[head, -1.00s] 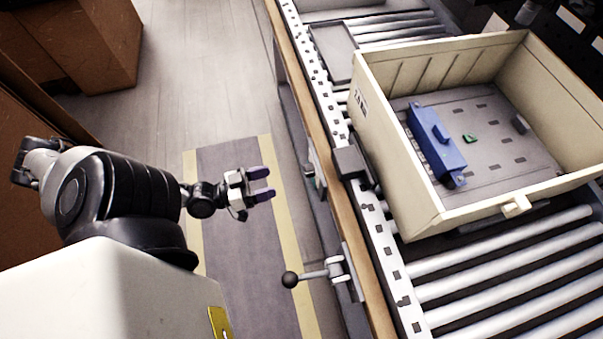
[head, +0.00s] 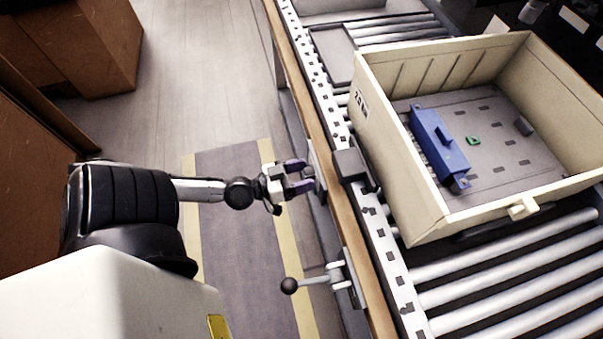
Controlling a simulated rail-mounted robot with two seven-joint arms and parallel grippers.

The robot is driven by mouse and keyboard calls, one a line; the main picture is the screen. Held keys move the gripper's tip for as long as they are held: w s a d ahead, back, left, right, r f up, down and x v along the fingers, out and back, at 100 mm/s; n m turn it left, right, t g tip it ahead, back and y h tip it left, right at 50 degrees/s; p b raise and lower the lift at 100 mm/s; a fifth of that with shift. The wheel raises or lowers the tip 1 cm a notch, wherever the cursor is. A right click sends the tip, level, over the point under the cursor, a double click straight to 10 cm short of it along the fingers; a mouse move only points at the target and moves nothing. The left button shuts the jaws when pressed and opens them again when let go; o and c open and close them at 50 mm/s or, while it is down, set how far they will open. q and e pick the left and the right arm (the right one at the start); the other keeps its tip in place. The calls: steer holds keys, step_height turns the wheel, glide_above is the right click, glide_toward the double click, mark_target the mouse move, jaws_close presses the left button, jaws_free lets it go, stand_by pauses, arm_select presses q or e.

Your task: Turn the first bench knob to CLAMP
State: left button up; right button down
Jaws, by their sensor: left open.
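My left gripper (head: 303,176) is open, with dark purple finger pads, at the outer side of the bench. Its fingertips are at a small light panel (head: 317,162) on the bench side. A small dark knob (head: 320,188) shows at this panel, just beyond the fingertips. I cannot tell whether the fingers touch it or are around it, and its setting is too small to read. My right gripper is not in view.
A lever with a black ball (head: 289,285) sticks out from the bench side nearer to me. A cream crate (head: 400,165) with a blue part (head: 437,145) stands on the rollers (head: 500,270). Cardboard boxes (head: 85,45) stand at the left. The floor between is clear.

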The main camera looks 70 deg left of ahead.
arm_select(q)
steer(key=shift+c, duration=0.3)
steer(key=c, duration=0.9)
steer(key=shift+o, duration=0.2)
steer(key=shift+a+n+g+h+p, duration=0.1)
steer(key=shift+n+g+h+p, duration=0.15)
steer(key=shift+n+p, duration=3.25)
steer(key=shift+a+n+g+h+p, duration=0.2)
steer(key=shift+n+p, duration=1.5)
steer(key=shift+n, duration=3.5)
steer(key=shift+d, duration=0.15)
steer(key=o, duration=0.9)
